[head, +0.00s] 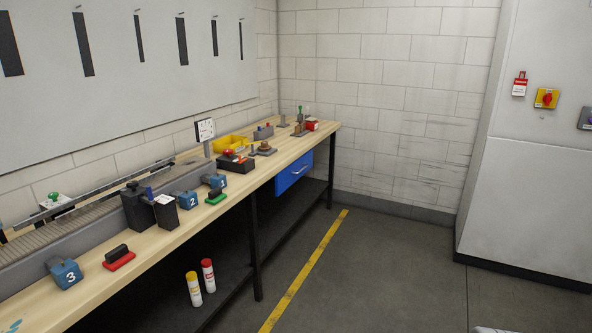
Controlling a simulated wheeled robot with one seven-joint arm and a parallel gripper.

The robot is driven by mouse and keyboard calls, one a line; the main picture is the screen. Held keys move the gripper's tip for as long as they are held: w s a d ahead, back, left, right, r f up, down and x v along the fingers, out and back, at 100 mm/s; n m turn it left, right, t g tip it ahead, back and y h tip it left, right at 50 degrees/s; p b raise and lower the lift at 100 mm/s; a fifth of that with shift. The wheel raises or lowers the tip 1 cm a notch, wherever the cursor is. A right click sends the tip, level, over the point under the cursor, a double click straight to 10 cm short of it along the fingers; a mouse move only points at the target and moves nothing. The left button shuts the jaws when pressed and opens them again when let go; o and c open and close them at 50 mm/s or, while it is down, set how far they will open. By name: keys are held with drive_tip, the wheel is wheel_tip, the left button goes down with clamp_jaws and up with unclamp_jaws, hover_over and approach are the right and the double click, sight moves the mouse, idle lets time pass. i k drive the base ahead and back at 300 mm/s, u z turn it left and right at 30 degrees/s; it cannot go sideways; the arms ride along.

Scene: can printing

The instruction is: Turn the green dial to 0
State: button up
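A small green knob (54,196) sits on a white box (58,205) behind the conveyor at the left of the bench; it looks like the green dial. Its pointer and any numbers are too small to read. A second small green-topped item (300,113) stands at the far end of the bench, and I cannot tell what it is. My gripper is not in view.
The wooden bench (140,246) runs along the left wall. It carries blue numbered blocks (66,273), red (118,260) and green (216,198) stamp-like items, dark boxes (137,206) and a yellow bin (230,144). The floor (390,275) to the right is clear.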

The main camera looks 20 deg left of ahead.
sight(53, 195)
drive_tip(key=u, duration=0.95)
drive_tip(key=i, duration=1.1)
drive_tip(key=u, duration=1.8)
drive_tip(key=i, duration=1.65)
drive_tip(key=u, duration=0.4)
